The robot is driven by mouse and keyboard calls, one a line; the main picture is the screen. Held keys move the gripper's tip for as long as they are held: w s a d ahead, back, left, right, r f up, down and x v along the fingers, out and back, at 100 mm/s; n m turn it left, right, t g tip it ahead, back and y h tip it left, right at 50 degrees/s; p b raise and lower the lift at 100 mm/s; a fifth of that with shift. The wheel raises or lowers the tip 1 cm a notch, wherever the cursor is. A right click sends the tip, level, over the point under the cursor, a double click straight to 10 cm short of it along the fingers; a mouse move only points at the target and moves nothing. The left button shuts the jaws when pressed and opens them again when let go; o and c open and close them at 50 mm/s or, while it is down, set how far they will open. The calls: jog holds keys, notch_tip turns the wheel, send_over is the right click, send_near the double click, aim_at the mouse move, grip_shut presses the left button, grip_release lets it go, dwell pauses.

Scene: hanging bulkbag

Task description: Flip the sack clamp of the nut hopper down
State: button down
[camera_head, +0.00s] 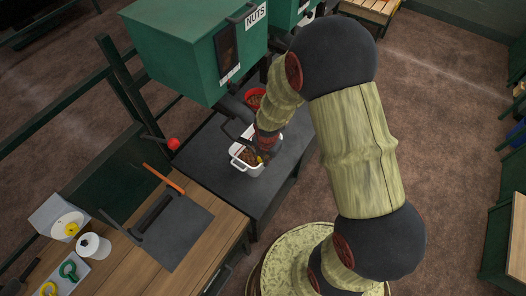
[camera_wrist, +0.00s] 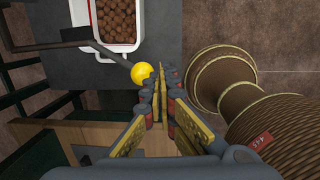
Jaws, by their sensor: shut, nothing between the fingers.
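The nut hopper (camera_head: 185,50) is a green box with a NUTS label in the head view. A dark lever (camera_wrist: 85,44) with a yellow ball knob (camera_wrist: 140,73) reaches in from the left in the wrist view; I take it for the sack clamp. The knob also shows small beside my gripper (camera_head: 268,148) in the head view. In the wrist view my gripper (camera_wrist: 163,82) is shut and empty, its fingertips just right of the knob. I cannot tell whether they touch it. The clamp's pivot is hidden.
A white bin of brown nuts (camera_wrist: 138,38) stands on the dark stand (camera_head: 213,150) below the hopper. A red ball knob (camera_head: 173,143) stands left. A wooden bench (camera_head: 135,262) holds tools. Brown floor (camera_head: 445,130) is open at right.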

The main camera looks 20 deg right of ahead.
jog(key=shift+s+d+f+b, duration=0.1)
jog(key=shift+f+b, duration=0.25)
jog(key=shift+f, duration=1.05)
jog(key=shift+s+f+b, duration=0.1)
jog(key=shift+f+b, duration=0.25)
jog(key=shift+f, duration=1)
jog(key=shift+r, duration=0.15)
